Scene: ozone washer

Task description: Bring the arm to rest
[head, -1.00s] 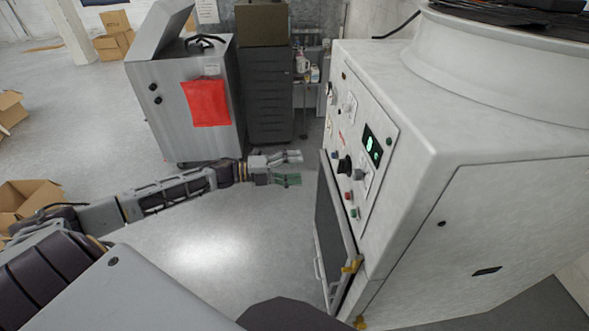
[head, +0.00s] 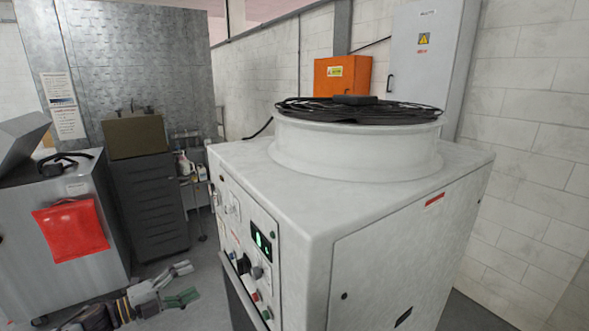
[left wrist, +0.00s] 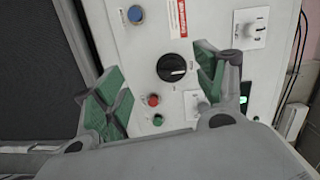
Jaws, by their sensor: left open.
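My left gripper (head: 182,283) is low in the head view, left of the white washer cabinet (head: 290,215). Its green-padded fingers are spread apart with nothing between them. In the left wrist view the gripper (left wrist: 165,95) faces the control panel (left wrist: 150,60). A black rotary knob (left wrist: 172,68), a red button (left wrist: 153,100) and a blue button (left wrist: 135,14) show there between and above the fingers. The fingers look apart from the panel, though the exact gap is hard to judge. My right gripper is not in view.
A steel cabinet with a red cloth (head: 68,230) stands at the left. A dark drawer cabinet (head: 150,205) is behind my gripper. An orange box (head: 342,76) and a grey electrical cabinet (head: 425,55) are by the back wall. A little open floor shows around the gripper.

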